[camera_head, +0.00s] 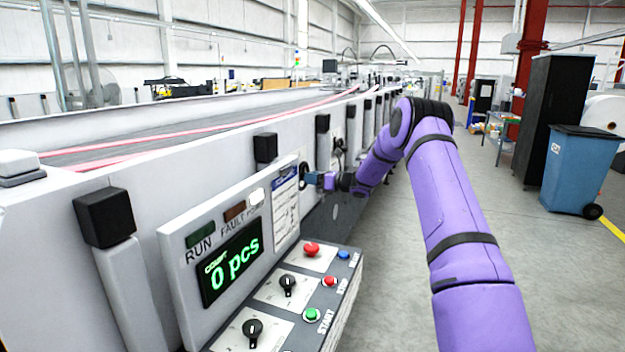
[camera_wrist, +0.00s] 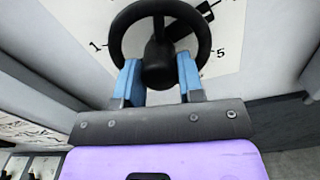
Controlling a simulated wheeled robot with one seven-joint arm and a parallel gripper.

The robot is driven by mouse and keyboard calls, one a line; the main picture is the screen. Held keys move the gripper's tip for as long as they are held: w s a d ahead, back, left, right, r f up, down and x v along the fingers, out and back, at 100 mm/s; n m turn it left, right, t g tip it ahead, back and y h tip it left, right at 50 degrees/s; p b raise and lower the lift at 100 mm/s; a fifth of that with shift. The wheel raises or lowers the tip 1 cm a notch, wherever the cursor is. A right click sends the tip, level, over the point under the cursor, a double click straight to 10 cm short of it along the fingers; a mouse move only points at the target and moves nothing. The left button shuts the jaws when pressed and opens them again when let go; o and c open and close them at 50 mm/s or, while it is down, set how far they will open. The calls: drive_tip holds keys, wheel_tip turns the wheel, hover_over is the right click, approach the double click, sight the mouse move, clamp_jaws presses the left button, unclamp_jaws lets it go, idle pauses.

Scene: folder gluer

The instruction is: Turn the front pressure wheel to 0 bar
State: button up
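The front pressure wheel, a black handwheel (camera_wrist: 118,35), fills the top middle of the wrist view. A white dial plate (camera_wrist: 228,25) lies behind it, with a "1" at left and a "5" at right. A "0" cannot be read. A black pointer-like mark shows at the upper right of the wheel. My gripper (camera_wrist: 160,72) has two blue fingers apart at the wheel's lower part, one on each side of its dark middle. Firm contact cannot be told. In the head view the wheel (camera_head: 303,173) is small on the machine's side, with my gripper (camera_head: 314,179) right at it.
A control panel (camera_head: 235,270) with a "0 pcs" display, knobs and buttons juts out in front. Black-capped posts (camera_head: 104,217) stand along the machine's side. A blue bin (camera_head: 580,170) and dark cabinet (camera_head: 556,115) stand right. The aisle floor (camera_head: 560,270) is clear.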

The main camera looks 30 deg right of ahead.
drive_tip(key=shift+c, duration=1.2)
drive_tip(key=shift+n, duration=0.3)
